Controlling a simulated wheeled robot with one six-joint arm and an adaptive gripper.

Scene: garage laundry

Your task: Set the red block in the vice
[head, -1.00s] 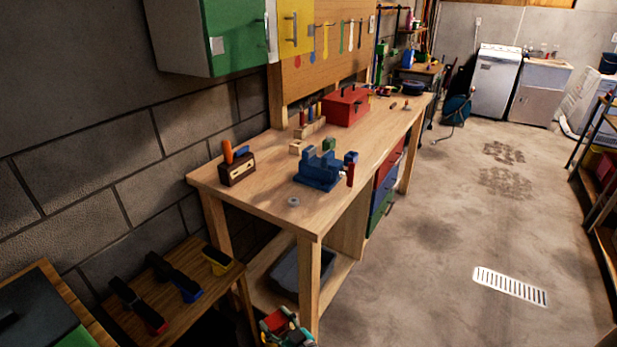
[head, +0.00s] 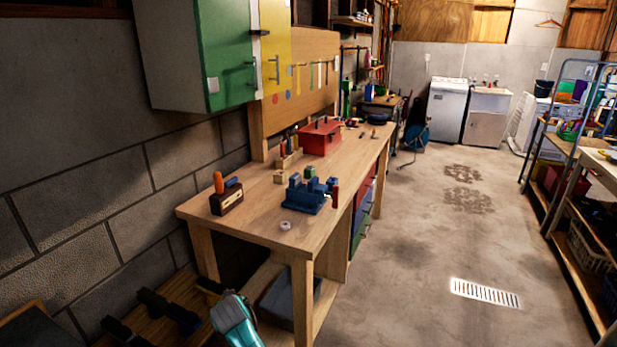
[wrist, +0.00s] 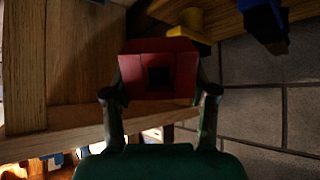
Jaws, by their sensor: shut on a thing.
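The red block (wrist: 158,72) is in my gripper (wrist: 160,92) in the wrist view. One finger presses on each side of it, and its near face has a dark square patch. The blue vice (head: 303,196) stands on the workbench (head: 255,232) in the head view, near the front end, with a red part at its right side. The vice's jaw gap is too small to make out. A teal part of my arm shows low in the head view, left of the bench's front leg. My gripper and the red block are not clearly seen there.
A wooden holder with an orange handle (head: 226,198) stands left of the vice, a small grey ring (head: 285,226) in front. A red toolbox (head: 319,137) and small blocks lie farther back. A low wooden stand with dark-handled tools (head: 160,312) is at lower left.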

